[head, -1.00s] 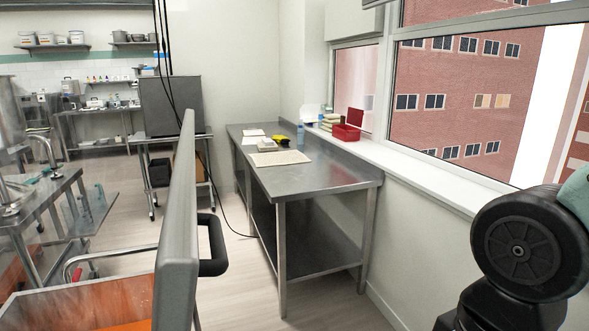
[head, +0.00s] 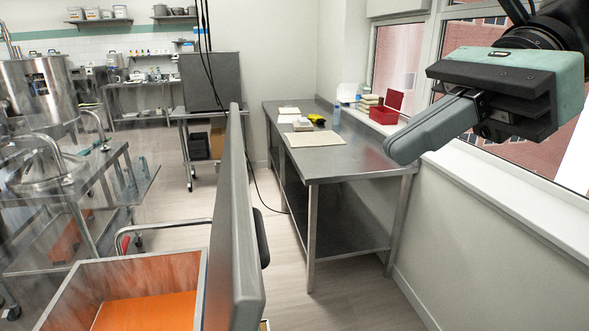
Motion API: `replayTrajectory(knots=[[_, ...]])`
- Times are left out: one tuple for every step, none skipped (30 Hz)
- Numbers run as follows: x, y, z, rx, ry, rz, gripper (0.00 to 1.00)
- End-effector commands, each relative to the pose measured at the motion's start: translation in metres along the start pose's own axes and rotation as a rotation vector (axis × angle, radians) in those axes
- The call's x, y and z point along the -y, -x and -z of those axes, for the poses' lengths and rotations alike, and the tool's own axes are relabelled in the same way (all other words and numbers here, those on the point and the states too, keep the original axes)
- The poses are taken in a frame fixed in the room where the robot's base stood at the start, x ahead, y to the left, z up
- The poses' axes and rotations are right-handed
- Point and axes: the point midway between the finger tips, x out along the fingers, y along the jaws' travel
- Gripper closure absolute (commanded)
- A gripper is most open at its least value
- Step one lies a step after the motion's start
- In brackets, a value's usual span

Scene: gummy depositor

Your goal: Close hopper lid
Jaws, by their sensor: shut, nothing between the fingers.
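The hopper (head: 172,275) is an open steel bin at the bottom left, with an orange surface (head: 148,312) inside. Its lid (head: 247,265) is a grey panel standing upright, seen nearly edge-on, along the right side of the hopper. The lid is open. My gripper (head: 402,150) hangs at the upper right with its grey fingers together, pointing down and left. It is shut and empty, to the right of the lid and clear of it in the picture. The lid hides part of what lies behind it.
A steel table (head: 345,168) stands beyond along the window wall, with a red bin (head: 383,116) on the sill. A black handle (head: 262,238) shows behind the lid. Steel vessels and a cart (head: 75,200) stand at the left. Floor is clear between lid and table.

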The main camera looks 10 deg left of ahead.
Motion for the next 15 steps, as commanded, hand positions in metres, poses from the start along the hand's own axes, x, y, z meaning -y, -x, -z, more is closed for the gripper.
replayTrajectory(knots=[[-0.001, -0.009, -0.002, 0.000, -0.001, -0.007, 1.00], [-0.001, -0.015, -0.002, -0.001, 0.000, -0.006, 1.00], [-0.001, -0.024, -0.002, -0.001, -0.001, -0.006, 1.00], [-0.002, -0.030, -0.002, -0.002, -0.001, -0.007, 1.00], [-0.001, -0.036, -0.002, -0.002, 0.000, -0.006, 1.00], [-0.001, -0.045, -0.002, -0.002, 0.000, -0.006, 1.00], [-0.002, -0.051, -0.002, -0.002, -0.001, -0.007, 1.00], [-0.002, -0.058, -0.002, -0.003, -0.001, -0.006, 1.00], [-0.001, -0.066, -0.002, -0.003, 0.001, -0.006, 1.00], [-0.002, -0.072, -0.002, -0.002, 0.000, -0.007, 1.00], [-0.001, -0.077, -0.001, -0.004, -0.001, -0.006, 1.00], [-0.001, -0.082, -0.006, -0.003, 0.002, -0.005, 1.00], [-0.001, -0.085, -0.011, -0.003, 0.004, -0.004, 1.00], [-0.001, -0.088, -0.015, -0.003, 0.004, -0.004, 1.00], [-0.001, -0.092, -0.018, -0.004, 0.004, -0.003, 1.00]])
